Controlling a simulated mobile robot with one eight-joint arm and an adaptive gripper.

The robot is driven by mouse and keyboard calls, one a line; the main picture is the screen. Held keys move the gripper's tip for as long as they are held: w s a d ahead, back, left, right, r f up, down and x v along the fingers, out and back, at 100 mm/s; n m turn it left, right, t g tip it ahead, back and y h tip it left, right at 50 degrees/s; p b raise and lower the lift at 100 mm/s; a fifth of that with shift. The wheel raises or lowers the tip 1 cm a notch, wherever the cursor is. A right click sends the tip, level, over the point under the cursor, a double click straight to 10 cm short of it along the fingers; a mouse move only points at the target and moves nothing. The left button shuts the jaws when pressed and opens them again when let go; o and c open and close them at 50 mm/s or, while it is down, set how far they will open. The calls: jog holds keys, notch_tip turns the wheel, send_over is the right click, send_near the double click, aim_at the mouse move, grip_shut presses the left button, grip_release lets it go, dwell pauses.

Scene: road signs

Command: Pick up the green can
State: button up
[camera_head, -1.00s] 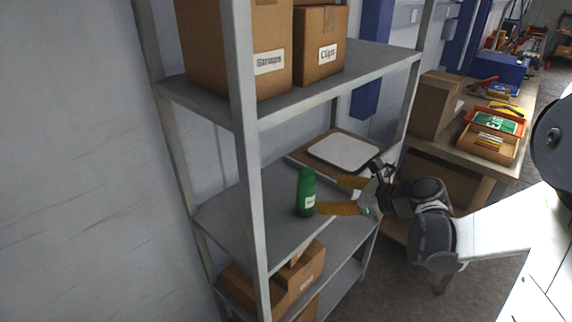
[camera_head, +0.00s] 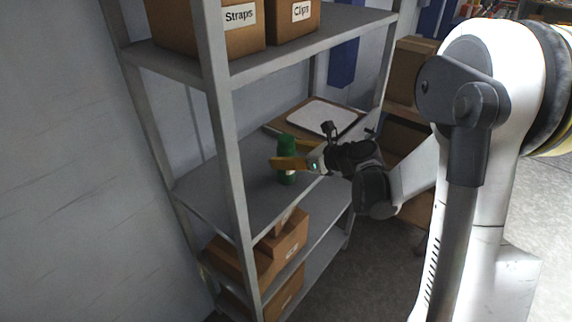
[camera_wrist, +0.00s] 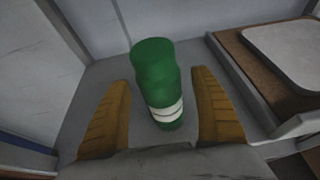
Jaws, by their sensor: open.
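The green can (camera_head: 287,177) stands upright on the grey middle shelf (camera_head: 232,204). In the wrist view the green can (camera_wrist: 155,75) shows its top and a white label low on its side. My gripper (camera_head: 288,154) reaches over the shelf from the right, with its yellow-brown fingers at the can. In the wrist view my gripper (camera_wrist: 161,100) is open, one finger to the left of the can and one to the right, with a visible gap on each side. In the head view one finger hides part of the can.
A board with a white panel (camera_head: 318,116) lies behind the can; its tray edge (camera_wrist: 285,128) is right of the fingers. A shelf post (camera_head: 222,120) stands in front left. Boxes labelled Straps (camera_head: 234,30) and Clips (camera_head: 294,18) sit above, and cardboard boxes (camera_head: 272,252) below.

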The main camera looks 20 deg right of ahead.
jog(key=shift+w+a+f, duration=0.15)
jog(key=shift+w, duration=0.1)
jog(key=shift+s, duration=0.1)
jog(key=shift+c, duration=0.2)
jog(key=c, duration=1.5)
jog(key=shift+o, duration=0.2)
jog(key=shift+r, duration=0.2)
